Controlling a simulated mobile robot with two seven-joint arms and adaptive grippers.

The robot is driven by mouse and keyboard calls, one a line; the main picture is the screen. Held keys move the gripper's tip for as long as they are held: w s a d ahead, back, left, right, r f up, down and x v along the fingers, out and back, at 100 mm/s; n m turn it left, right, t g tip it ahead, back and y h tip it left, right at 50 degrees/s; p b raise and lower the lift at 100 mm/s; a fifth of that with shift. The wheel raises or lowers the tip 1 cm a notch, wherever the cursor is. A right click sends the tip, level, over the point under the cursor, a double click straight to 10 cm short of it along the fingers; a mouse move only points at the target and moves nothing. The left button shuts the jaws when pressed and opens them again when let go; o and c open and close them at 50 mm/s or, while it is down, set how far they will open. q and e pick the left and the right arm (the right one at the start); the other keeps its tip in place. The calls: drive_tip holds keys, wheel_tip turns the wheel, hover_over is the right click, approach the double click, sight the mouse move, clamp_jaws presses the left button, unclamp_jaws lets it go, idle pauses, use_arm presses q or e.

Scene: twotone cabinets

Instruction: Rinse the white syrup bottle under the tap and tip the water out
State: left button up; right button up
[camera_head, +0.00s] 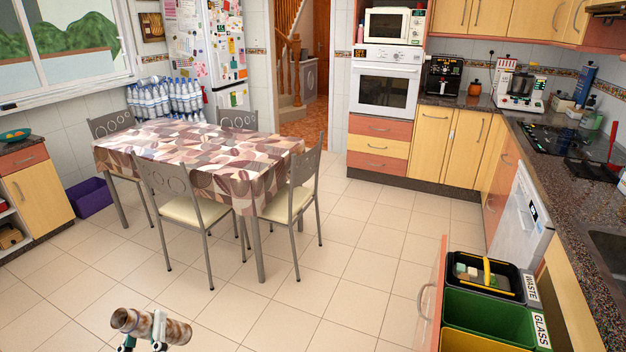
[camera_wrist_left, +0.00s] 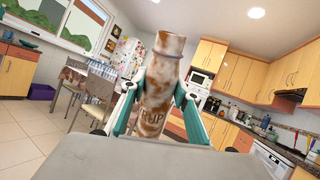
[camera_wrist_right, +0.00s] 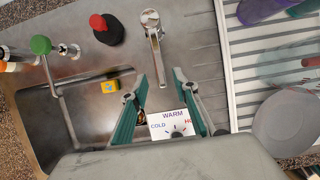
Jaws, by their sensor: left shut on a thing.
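The white syrup bottle (camera_head: 174,331), blotched with brown stains, is held by my left gripper (camera_head: 143,343) low at the bottom of the head view, above the floor tiles. In the left wrist view the bottle (camera_wrist_left: 158,92) stands between the closed fingers, its ringed neck at the top and the letters "RUP" low on its side. My right gripper (camera_wrist_right: 159,76) shows only in the right wrist view, its fingers apart with nothing gripped. A metal tap (camera_wrist_right: 152,30) reaches down toward the gap between its fingertips. Whether the fingers touch it I cannot tell.
In the right wrist view a sink basin (camera_wrist_right: 90,120) holds a yellow sponge-like block (camera_wrist_right: 110,87). A COLD/WARM sign (camera_wrist_right: 172,125) lies below the tap. A ribbed drainer (camera_wrist_right: 232,75) with a plate (camera_wrist_right: 288,122) is at right. An open bin drawer (camera_head: 487,308) juts out. Floor is clear mid-room.

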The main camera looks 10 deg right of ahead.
use_arm(q)
drive_tip(key=shift+f, duration=0.15)
use_arm(e)
drive_tip(key=shift+x, duration=1.75)
